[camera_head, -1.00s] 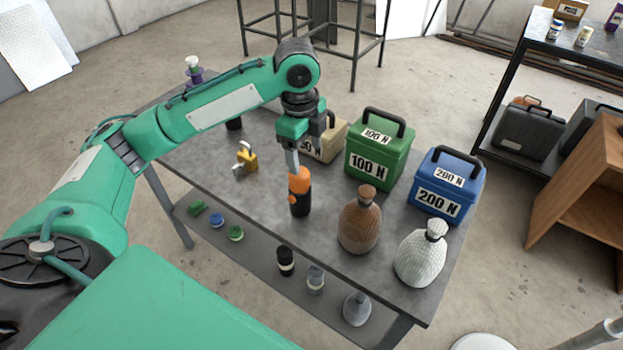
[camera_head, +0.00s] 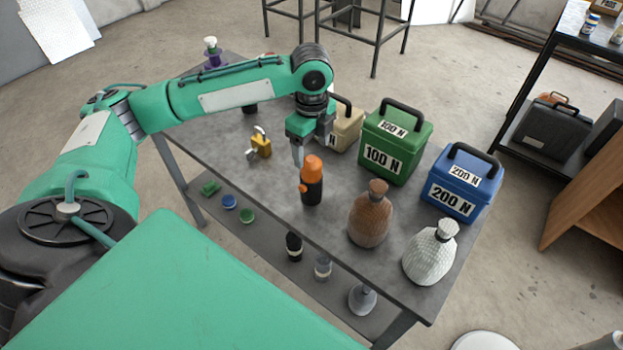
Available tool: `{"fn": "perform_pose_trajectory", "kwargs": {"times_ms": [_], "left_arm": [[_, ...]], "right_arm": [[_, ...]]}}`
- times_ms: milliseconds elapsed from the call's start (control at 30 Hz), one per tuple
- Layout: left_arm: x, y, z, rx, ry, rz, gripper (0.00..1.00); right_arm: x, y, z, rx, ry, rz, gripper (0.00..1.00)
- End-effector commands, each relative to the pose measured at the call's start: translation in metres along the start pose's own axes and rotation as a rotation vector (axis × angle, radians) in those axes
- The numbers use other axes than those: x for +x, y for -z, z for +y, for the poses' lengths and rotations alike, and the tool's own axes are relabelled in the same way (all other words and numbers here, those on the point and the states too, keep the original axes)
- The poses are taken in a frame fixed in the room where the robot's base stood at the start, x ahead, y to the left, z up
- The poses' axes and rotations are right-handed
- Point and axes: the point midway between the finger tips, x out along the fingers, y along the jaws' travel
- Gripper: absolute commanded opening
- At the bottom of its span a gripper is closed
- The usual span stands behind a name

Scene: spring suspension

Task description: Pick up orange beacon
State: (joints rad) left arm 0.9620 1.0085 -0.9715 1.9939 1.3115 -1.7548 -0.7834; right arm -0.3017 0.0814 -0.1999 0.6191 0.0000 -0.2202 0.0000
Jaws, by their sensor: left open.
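The orange beacon (camera_head: 312,178) stands upright on the grey table, with an orange top and a black lower body. My left gripper (camera_head: 303,155) points down just behind and above the beacon's top, at its upper left. Its fingers are open, and one finger is partly hidden. I cannot tell whether a finger touches the beacon. My right gripper is not in view.
On the grey table (camera_head: 225,150) stand a brown bottle (camera_head: 370,217), a white bottle (camera_head: 431,255), a green 100 N box (camera_head: 394,145), a blue 200 N box (camera_head: 462,185), a beige box (camera_head: 346,128) and a yellow padlock (camera_head: 261,145). Small items lie on the lower shelf.

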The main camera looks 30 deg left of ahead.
Motion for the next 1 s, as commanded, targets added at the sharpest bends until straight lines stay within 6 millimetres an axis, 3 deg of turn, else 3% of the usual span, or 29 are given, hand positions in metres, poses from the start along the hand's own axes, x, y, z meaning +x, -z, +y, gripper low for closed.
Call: {"fn": "perform_pose_trajectory", "kwargs": {"times_ms": [300,600,900,933,1000], "left_arm": [[0.042,0.003,0.005,0.000,-0.002,0.000,0.70],[0.047,0.003,0.005,0.001,0.000,-0.001,0.68],[0.047,0.003,0.005,0.001,0.000,0.000,0.10],[0.047,0.003,0.005,0.001,0.000,0.000,0.05],[0.046,0.003,0.004,0.001,0.001,0.000,0.05]], "right_arm": [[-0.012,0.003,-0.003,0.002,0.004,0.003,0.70],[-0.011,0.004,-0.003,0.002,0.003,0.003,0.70],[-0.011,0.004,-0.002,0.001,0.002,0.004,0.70],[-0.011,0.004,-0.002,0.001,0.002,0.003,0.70],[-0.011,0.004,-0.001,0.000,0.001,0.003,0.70]]}}
